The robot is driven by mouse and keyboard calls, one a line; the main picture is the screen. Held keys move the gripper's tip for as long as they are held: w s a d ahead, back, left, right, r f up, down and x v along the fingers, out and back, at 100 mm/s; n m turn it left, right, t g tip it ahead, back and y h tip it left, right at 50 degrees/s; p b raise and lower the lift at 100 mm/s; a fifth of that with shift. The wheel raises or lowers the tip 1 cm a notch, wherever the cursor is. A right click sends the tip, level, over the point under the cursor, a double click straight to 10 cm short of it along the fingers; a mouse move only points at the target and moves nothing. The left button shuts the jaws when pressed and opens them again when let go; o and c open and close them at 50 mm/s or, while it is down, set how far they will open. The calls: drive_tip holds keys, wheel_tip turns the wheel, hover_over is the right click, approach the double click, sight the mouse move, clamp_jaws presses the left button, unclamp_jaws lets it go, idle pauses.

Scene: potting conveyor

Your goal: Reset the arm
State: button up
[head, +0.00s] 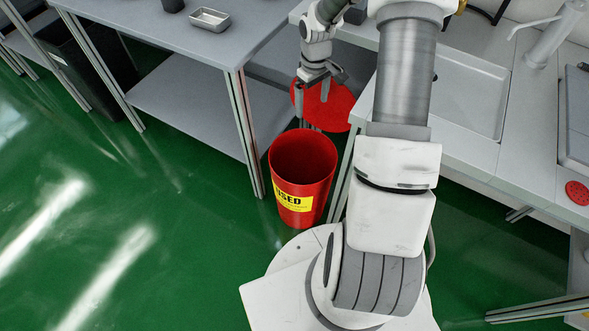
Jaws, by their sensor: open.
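My arm reaches up from the bottom of the head view, bends over at the top, and hangs down left of its thick upper link. My gripper (321,92) is open, pointing down, with nothing visible between its fingers. It is in front of a round red lid or disc (335,108) and above and behind the red bin (302,170). The bin stands upright on the floor, open at the top, with a yellow label whose visible letters read "SED". I cannot tell whether a finger touches the red disc.
A grey table (190,45) with a lower shelf (205,100) stands at the left, carrying a small metal tray (209,19) and a dark cup. A counter (460,135) with a sink (472,92) is at the right, with a red perforated disc (577,192).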

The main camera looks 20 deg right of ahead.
drive_tip(key=s+a+r+m+t+h, duration=0.1)
drive_tip(key=s+a+r, duration=0.15)
drive_tip(key=r, duration=0.45)
drive_tip(key=s+a+r, duration=0.2)
drive_tip(key=s+r, duration=0.1)
drive_tip(key=r, duration=0.4)
drive_tip(key=s+a+r+m+t+h, duration=0.1)
drive_tip(key=s+a+r, duration=0.2)
drive_tip(key=r, duration=0.4)
drive_tip(key=s+a+r+m+t+y, duration=0.15)
drive_tip(key=s+a+r, duration=0.25)
drive_tip(key=s, duration=0.4)
drive_tip(key=s+a+r+t+y, duration=0.1)
drive_tip(key=s+a+r+t, duration=0.2)
drive_tip(key=s, duration=0.5)
wheel_tip(320, 180, up, 18)
drive_tip(key=p, duration=1.7)
drive_tip(key=shift+w+g, duration=0.15)
drive_tip(key=shift+g, duration=0.3)
